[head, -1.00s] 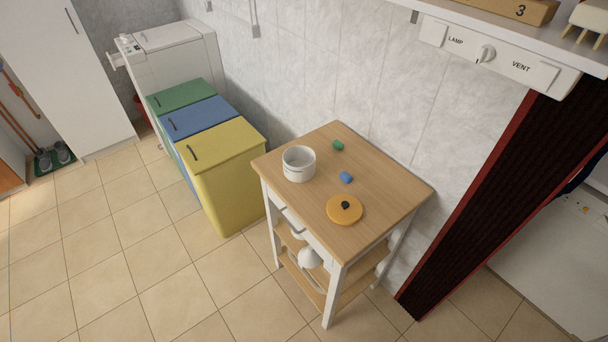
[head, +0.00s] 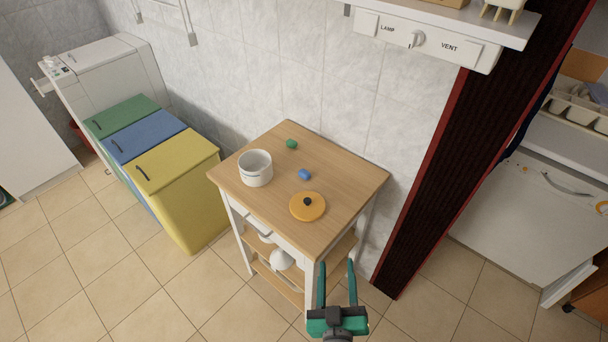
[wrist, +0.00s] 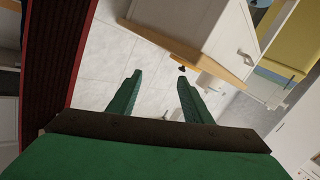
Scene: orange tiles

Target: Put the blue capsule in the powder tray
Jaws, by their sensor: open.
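The blue capsule (head: 305,174) lies on its side on the wooden top of a small white cart (head: 345,172), between a green capsule (head: 291,143) and an orange lid. A small white tray (head: 42,87) sticks out from the front of the white washing machine (head: 105,75) at the far left; it looks like the powder tray, and its inside is too small to make out. My green gripper (head: 336,264) is open and empty in front of the cart, at the bottom of the head view. Its two fingers also show in the wrist view (wrist: 160,78), with nothing between them.
A white pot (head: 256,170) and the orange lid (head: 307,207) with a black knob stand on the cart top. Green, blue and yellow bins (head: 180,175) stand between the cart and the washing machine. A dark red-edged post (head: 440,170) is right of the cart. Tiled floor is clear in front.

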